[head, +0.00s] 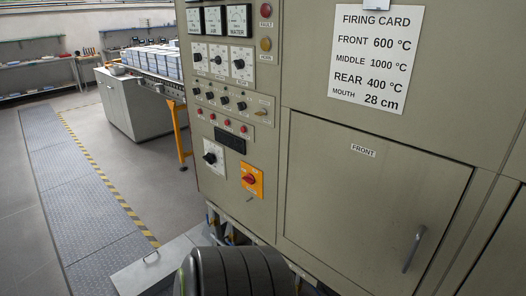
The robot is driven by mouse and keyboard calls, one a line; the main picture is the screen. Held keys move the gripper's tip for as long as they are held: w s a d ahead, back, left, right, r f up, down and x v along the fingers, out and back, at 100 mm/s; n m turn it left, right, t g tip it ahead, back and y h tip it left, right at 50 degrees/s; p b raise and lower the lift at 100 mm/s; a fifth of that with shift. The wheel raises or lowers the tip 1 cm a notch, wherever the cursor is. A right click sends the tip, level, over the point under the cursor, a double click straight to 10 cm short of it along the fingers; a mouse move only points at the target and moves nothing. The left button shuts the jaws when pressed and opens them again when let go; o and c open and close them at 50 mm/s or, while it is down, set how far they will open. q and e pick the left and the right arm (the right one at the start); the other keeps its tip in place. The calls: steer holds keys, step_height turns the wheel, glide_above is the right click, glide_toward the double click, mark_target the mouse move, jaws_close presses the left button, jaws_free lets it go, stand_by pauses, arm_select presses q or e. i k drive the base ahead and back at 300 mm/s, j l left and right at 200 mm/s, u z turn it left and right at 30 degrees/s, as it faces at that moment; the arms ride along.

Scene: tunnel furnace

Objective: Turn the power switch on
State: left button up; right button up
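A rotary switch with a red knob on an orange-yellow plate (251,180) sits low on the furnace's control panel, near its right edge. It looks like the power switch. Its label is too small to read and I cannot tell which position the knob points to. A black knob on a white plate (213,157) is up and to the left of it. Neither of my grippers is in the head view, and nothing touches the switch.
The grey control panel (211,120) also carries meters, several dials and lamps. To its right is a closed door marked FRONT (360,200) with a handle (414,249), under a firing card (376,55). The floor at left is clear.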

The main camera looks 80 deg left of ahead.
mark_target(249, 179)
steer(key=u, duration=2.6)
